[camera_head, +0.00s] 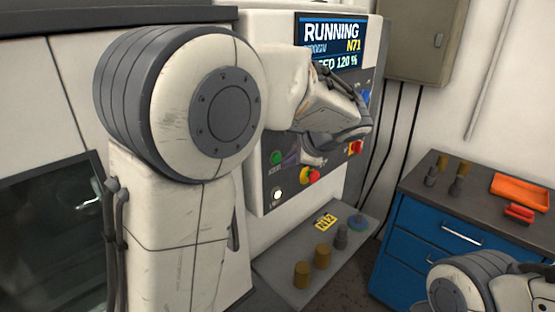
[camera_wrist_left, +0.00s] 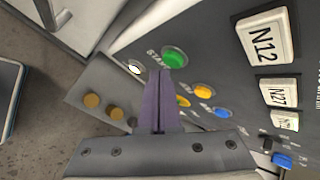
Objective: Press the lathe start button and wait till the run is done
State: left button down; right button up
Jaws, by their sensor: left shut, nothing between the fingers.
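The green start button (camera_head: 277,158) is on the lathe's control panel (camera_head: 257,180). It also shows in the left wrist view (camera_wrist_left: 174,57), with lettering beside it. My left gripper (camera_head: 289,158) is shut and empty, its purple fingers together (camera_wrist_left: 163,74). The fingertips are close to the green button; I cannot tell whether they touch it. The screen (camera_head: 331,42) reads RUNNING and N71, with a feed of 120 %. My left arm hides much of the panel. At the lower right, part of my right arm shows, but not its gripper.
A white lit button (camera_head: 277,195) and a red-and-yellow knob (camera_head: 310,176) are near the start button. A shelf (camera_head: 270,265) below holds several brass and grey pieces. A blue cabinet (camera_head: 440,243) stands right, with an orange tray (camera_head: 520,192) on top.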

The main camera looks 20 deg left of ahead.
pick_arm(q)
jog(key=shift+d, duration=0.15)
jog(key=d, duration=0.1)
jog(key=s+d, duration=0.1)
jog(key=d, duration=0.2)
jog(key=shift+s+d, duration=0.35)
jog(key=shift+s, duration=0.05)
dwell(0.8)
jog(key=s+d+f+n+g+h, duration=0.1)
jog(key=s+d+f+h, duration=0.2)
jog(key=s, duration=0.6)
jog(key=s+d+f+n+g+h, duration=0.2)
jog(key=s+d+f, duration=0.3)
jog(key=s, duration=0.4)
jog(key=s+d+f+n+g+h, duration=0.1)
jog(key=s+d+f+h, duration=0.2)
jog(key=s+d, duration=0.3)
jog(key=s+f, duration=0.1)
jog(key=s, duration=0.3)
jog(key=shift+f+n+g+h, duration=0.15)
jog(key=shift+n+g+h, duration=0.15)
jog(key=shift+n+g, duration=0.1)
jog(key=shift+a, duration=0.1)
